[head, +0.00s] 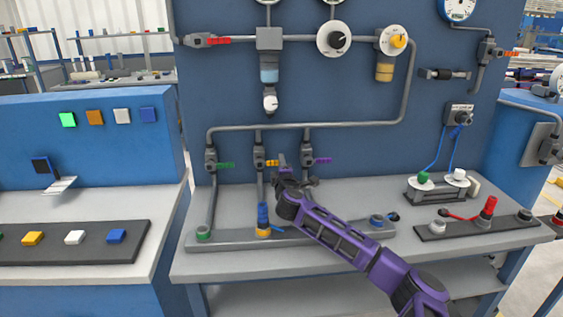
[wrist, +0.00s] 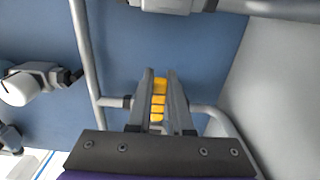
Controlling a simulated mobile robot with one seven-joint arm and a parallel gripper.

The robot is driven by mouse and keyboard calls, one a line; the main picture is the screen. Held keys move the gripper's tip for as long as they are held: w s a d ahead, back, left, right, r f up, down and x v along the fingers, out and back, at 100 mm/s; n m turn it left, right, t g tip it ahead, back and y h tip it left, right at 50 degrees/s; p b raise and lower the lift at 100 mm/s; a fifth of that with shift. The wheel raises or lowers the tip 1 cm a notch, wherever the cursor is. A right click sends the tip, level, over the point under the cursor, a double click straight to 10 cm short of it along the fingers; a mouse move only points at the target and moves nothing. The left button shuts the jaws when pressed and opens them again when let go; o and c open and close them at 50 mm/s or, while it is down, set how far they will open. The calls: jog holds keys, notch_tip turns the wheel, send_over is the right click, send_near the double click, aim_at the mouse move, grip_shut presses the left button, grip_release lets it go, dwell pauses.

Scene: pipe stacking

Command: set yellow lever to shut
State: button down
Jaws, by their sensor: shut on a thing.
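The yellow lever (head: 271,163) is on the middle of three valves on the blue panel. It points to the right, across its upright pipe. The lever also shows in the wrist view (wrist: 158,100), as a ribbed yellow bar between my two fingers. My gripper (head: 283,163) is shut on the lever, with a finger on each side of it. The valve body (head: 259,157) is visible just left of the lever. My wrist hides part of the area below and right of the lever.
A green lever (head: 226,165) is on the left valve and a purple lever (head: 322,161) is on the right valve, both close beside my gripper. A blue fitting (head: 263,214) stands below on the grey bench (head: 192,268). Grey pipe (head: 340,124) runs above.

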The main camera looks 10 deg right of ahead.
jog(key=shift+a+f, duration=0.1)
jog(key=shift+f, duration=0.05)
jog(key=c, duration=0.8)
grip_release()
jog(key=s, duration=1.7)
jog(key=shift+s+a, duration=0.2)
jog(key=shift+a, duration=0.05)
